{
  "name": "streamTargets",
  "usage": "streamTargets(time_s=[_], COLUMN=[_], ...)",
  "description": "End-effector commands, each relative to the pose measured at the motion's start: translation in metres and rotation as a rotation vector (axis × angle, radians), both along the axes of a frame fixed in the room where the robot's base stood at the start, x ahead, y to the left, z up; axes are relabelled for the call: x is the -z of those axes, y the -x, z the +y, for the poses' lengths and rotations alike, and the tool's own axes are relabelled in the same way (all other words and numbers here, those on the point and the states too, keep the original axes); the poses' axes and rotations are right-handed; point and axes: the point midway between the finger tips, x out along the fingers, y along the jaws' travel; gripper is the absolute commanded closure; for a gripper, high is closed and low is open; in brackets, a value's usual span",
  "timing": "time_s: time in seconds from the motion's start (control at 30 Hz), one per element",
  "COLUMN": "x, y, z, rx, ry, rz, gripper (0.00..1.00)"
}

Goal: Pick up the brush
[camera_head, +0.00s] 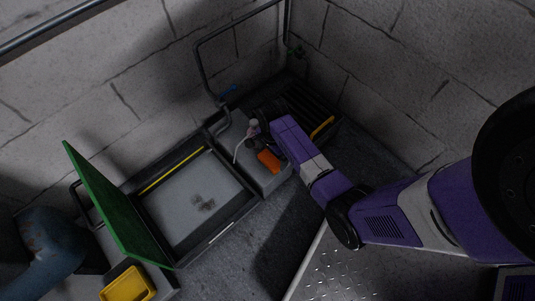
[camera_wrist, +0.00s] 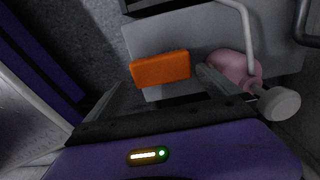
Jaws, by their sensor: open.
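A small orange block (camera_head: 268,160) lies on the grey ledge between the basin and the dark slatted tray. It may be the brush, but I cannot make out bristles. It also shows near the middle of the wrist view (camera_wrist: 160,68). My gripper (camera_wrist: 163,77) is open, its two fingers on either side of the orange block's near edge. The block looks slightly beyond the fingertips, and I cannot tell if they touch it. A pink rounded thing (camera_wrist: 235,68) sits just right of the right finger; what it is is unclear. In the head view my arm partly covers this ledge.
A pale thin pipe (camera_wrist: 247,25) and a whitish round knob (camera_wrist: 279,103) stand by the pink thing. Left are a shallow grey basin (camera_head: 222,225), a raised green lid (camera_head: 108,205) and a yellow tray (camera_head: 127,285). A dark slatted tray (camera_head: 300,105) and block walls close the back.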

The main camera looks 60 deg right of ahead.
Motion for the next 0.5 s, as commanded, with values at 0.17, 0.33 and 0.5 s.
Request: streamTargets(time_s=[0.17,0.33,0.5], x=[0.014,0.036,0.054], y=[-0.002,-0.004,-0.004], z=[0.0,0.003,0.004], rx=[0.0,-0.001,0.0], ry=[0.001,0.001,0.001], rz=[-0.002,-0.002,-0.003], gripper=[0.0,0.0,0.0])
